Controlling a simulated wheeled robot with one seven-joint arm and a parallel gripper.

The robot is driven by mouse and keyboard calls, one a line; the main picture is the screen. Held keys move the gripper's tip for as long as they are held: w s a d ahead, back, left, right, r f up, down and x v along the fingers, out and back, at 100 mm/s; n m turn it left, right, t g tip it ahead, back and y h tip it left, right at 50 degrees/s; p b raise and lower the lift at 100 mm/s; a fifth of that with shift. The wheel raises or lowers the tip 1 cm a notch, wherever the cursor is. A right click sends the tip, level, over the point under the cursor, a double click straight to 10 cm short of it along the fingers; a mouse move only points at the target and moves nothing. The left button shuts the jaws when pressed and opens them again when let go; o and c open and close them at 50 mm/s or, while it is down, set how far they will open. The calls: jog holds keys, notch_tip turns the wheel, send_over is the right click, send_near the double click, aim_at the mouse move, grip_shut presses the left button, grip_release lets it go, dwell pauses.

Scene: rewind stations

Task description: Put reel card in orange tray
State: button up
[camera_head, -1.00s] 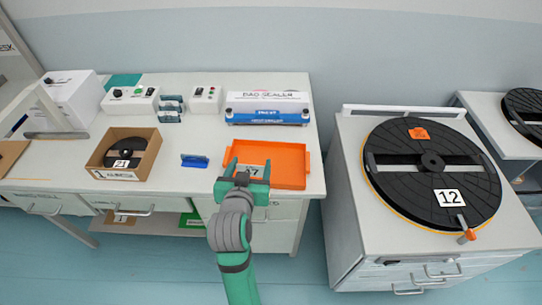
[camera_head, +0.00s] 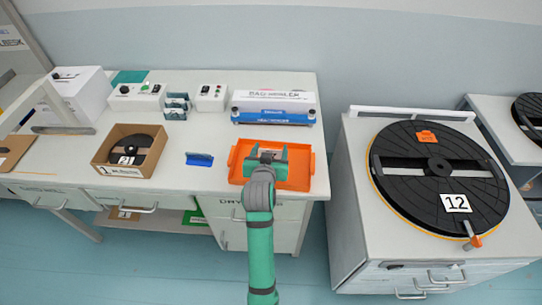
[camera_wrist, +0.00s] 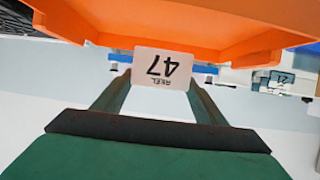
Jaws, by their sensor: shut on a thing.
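The reel card (camera_wrist: 163,68) is a small white card marked 47, upside down in the wrist view, held between the two fingers of my gripper (camera_head: 267,156). My gripper is shut on it. The orange tray (camera_head: 306,168) is a shallow rectangular tray at the right end of the bench. In the head view my gripper is over the tray's middle and hides part of its floor. In the wrist view the tray (camera_wrist: 200,22) fills the top, with the card just by its edge. I cannot tell whether the card touches the tray.
A bag sealer (camera_head: 273,107) stands behind the tray. A blue holder (camera_head: 199,159) and a cardboard box (camera_head: 113,147) with reel 21 lie to its left. A cabinet with a large black turntable (camera_head: 440,185) marked 12 stands to the right, across a gap.

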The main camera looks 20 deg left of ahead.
jog(key=shift+w+d+f, duration=0.15)
jog(key=shift+w+f, duration=0.25)
jog(key=shift+f, duration=1.55)
jog(key=shift+f, duration=0.1)
jog(key=o, duration=1)
